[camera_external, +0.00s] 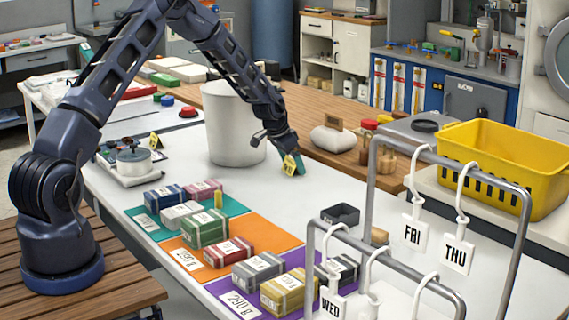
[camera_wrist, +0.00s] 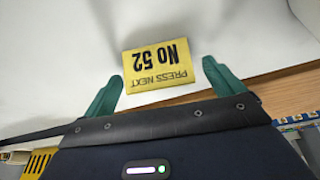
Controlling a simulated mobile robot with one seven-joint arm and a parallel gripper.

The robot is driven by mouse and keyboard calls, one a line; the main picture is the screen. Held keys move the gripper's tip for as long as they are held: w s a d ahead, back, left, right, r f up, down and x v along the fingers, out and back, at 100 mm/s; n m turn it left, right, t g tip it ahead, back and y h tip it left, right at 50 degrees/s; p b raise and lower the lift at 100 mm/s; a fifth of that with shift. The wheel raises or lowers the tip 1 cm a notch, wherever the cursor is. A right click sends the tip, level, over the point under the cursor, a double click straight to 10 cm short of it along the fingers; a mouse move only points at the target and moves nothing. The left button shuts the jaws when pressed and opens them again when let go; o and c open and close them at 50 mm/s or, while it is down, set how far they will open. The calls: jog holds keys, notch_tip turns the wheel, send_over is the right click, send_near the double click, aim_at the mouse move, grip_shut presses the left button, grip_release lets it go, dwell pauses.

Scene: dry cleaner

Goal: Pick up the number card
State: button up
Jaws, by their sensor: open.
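The number card (camera_wrist: 159,64) is a yellow card with black print, "PRESS NEXT No 52", upside down in the wrist view. It lies on a white surface between and slightly beyond the green fingertips of my gripper (camera_wrist: 163,77). My gripper is open, with a gap on both sides of the card. In the external view my gripper (camera_external: 292,160) points down at the far edge of the white table, right of a white bin. I cannot tell whether the fingers touch the table.
The white bin (camera_external: 235,125) stands close left of my gripper. A white sack (camera_external: 332,141) and bottles are on the wooden counter to the right. Several wrapped bundles lie on coloured mats in front. Metal racks with day tags stand at front right. Another yellow tag (camera_external: 155,141) stands by the scale.

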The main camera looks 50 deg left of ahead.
jog(key=c, duration=1)
jog(key=shift+c, duration=0.2)
jog(key=shift+r, duration=0.1)
